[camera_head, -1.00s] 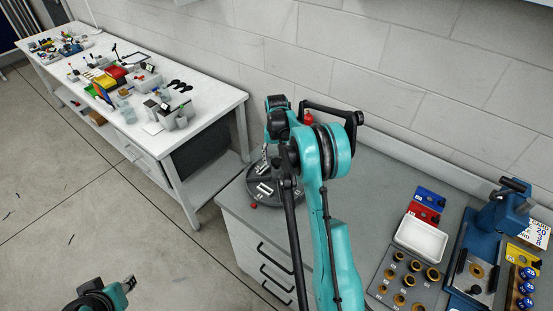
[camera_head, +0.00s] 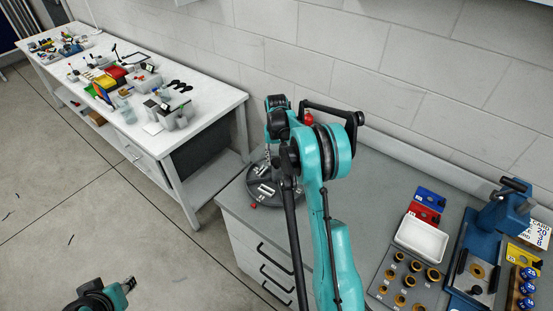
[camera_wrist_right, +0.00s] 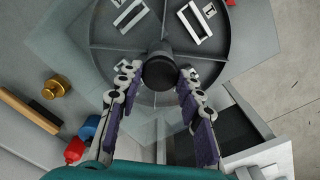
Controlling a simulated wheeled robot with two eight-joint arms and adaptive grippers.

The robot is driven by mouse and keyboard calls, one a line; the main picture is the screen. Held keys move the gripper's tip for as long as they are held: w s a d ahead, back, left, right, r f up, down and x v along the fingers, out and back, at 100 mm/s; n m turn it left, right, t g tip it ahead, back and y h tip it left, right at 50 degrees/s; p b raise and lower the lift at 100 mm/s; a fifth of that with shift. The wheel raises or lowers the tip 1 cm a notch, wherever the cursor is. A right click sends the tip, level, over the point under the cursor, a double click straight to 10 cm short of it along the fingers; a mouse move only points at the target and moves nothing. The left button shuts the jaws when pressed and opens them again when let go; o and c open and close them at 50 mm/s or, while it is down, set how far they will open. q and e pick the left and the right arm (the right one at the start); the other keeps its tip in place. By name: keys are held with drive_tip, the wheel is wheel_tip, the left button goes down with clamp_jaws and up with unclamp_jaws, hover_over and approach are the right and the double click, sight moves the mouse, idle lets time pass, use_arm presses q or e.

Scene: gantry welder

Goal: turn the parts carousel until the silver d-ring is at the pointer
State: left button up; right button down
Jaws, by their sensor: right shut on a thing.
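The parts carousel (camera_head: 258,199) is a round dark grey tray with raised dividers, at the left end of the grey bench, partly hidden by my right arm. In the right wrist view its rim and dividers (camera_wrist_right: 108,47) show around a black central knob (camera_wrist_right: 160,72). Two silver frame-shaped parts, one at upper left (camera_wrist_right: 130,15) and one at upper right (camera_wrist_right: 196,22), lie in separate sections; I cannot tell which is the d-ring. My right gripper (camera_wrist_right: 158,78) is shut on the knob. My left gripper (camera_head: 130,284) hangs over the floor.
A gold fitting (camera_wrist_right: 56,87) and red and blue pieces (camera_wrist_right: 75,150) lie beside the carousel in the wrist view. A white tray (camera_head: 422,240), a block of brass rings (camera_head: 405,278) and a blue press (camera_head: 500,215) stand at right. A white table (camera_head: 200,105) is at left.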

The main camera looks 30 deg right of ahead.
drive_tip(key=shift+n+b, duration=0.55)
drive_tip(key=shift+n, duration=1.65)
drive_tip(key=shift+n+b, duration=0.45)
drive_tip(key=shift+n, duration=1.65)
drive_tip(key=shift+n+b, duration=0.3)
drive_tip(key=shift+n, duration=3.9)
drive_tip(key=c, duration=1)
unclamp_jaws()
